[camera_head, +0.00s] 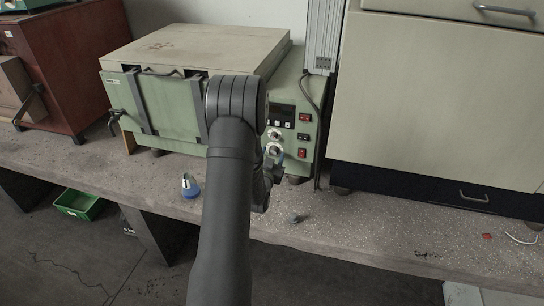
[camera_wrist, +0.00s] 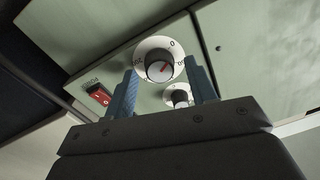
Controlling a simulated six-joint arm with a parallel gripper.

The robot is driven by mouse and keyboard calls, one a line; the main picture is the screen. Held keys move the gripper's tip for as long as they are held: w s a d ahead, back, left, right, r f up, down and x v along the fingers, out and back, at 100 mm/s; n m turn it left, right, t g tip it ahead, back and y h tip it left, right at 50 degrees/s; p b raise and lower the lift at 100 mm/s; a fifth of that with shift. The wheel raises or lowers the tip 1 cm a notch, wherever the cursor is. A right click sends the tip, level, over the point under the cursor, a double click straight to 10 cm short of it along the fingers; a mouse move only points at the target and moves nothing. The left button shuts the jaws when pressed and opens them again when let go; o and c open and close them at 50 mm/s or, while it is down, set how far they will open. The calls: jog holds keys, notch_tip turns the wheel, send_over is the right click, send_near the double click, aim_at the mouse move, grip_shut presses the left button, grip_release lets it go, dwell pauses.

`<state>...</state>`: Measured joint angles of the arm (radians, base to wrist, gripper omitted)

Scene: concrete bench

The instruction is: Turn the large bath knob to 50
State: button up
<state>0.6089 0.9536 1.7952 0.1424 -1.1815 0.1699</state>
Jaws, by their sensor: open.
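The large bath knob (camera_wrist: 160,68) is a grey knob with a red mark on a white dial, seen upside down in the wrist view. A 0 shows at the dial's upper right; the red mark slants roughly toward it, and the other figures are hard to read. In the head view the knob (camera_head: 274,149) is the lower one on the green bath's panel. My gripper (camera_wrist: 161,82) is open, one blue finger on each side of the dial. I cannot tell whether the fingers touch the knob. In the head view my gripper (camera_head: 274,168) is partly hidden behind my arm.
A smaller knob (camera_wrist: 180,97) sits beside the large one. A red power switch (camera_wrist: 99,94) is close to the left finger. A blue flask (camera_head: 190,187) stands on the concrete bench (camera_head: 345,215). A large beige cabinet (camera_head: 435,100) stands to the right.

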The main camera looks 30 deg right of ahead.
jog(key=c, duration=1)
jog(key=shift+o, duration=0.2)
jog(key=shift+m, duration=0.4)
jog(key=m, duration=0.5)
jog(key=shift+f+m, duration=0.1)
jog(key=shift+m, duration=0.3)
jog(key=m, duration=0.5)
jog(key=shift+h, duration=0.4)
jog(key=shift+m, duration=0.4)
jog(key=o, duration=1)
jog(key=shift+c, duration=0.2)
